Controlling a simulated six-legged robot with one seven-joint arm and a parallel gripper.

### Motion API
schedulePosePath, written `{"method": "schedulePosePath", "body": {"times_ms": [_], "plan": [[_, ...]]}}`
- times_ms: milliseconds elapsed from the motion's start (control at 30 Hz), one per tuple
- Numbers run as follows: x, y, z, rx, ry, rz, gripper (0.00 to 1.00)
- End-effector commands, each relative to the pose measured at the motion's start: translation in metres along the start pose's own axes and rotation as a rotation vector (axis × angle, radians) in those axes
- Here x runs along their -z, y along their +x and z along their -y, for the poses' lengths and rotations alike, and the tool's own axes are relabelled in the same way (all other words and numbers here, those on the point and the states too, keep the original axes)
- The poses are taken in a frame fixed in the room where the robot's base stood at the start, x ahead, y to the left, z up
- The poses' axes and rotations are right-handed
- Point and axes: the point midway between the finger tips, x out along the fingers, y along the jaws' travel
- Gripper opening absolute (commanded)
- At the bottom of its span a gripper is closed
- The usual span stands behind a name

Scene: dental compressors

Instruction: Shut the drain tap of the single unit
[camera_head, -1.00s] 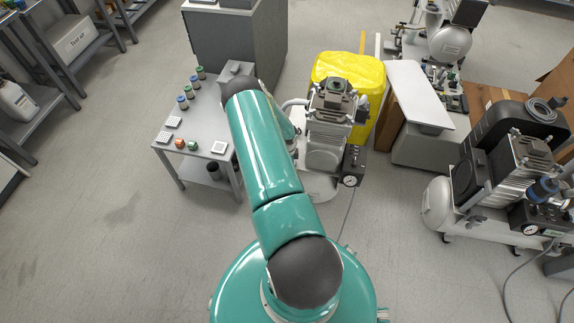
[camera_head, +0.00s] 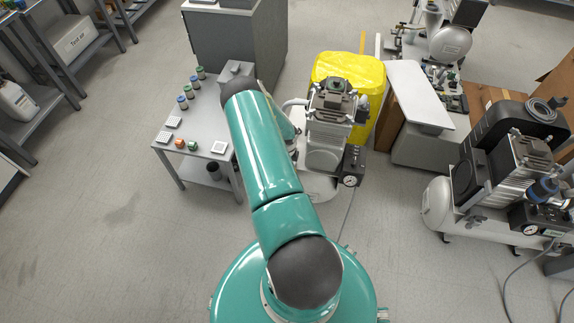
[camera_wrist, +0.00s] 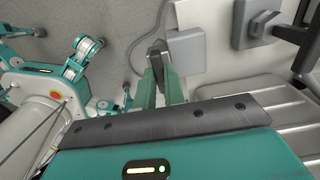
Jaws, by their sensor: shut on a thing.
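The single unit (camera_head: 326,135), a compressor with one ribbed motor head on a pale tank, stands at the middle in the head view, just right of my arm. In the wrist view my gripper (camera_wrist: 160,74) has its two green fingers close together on a small dark lever-like piece, which appears to be the drain tap (camera_wrist: 157,48). The piece stands at the fingertips, beside a grey box. The fingers partly cover the tap, so its exact turn is unclear. In the head view my arm hides the gripper and the tap.
A grey table (camera_head: 212,125) with bottles and small trays stands left of the unit. A larger compressor (camera_head: 500,175) stands at the right. A cable runs along the floor. Open floor lies at the left front.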

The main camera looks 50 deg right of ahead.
Motion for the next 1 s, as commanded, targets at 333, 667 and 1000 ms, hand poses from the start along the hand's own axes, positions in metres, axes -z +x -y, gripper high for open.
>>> {"method": "schedulePosePath", "body": {"times_ms": [333, 667, 1000], "plan": [[-0.001, 0.000, 0.000, 0.000, -0.001, 0.001, 0.33], [-0.002, -0.023, 0.001, 0.003, -0.001, 0.002, 0.33], [-0.002, -0.097, 0.001, 0.004, -0.003, 0.002, 0.33]]}}
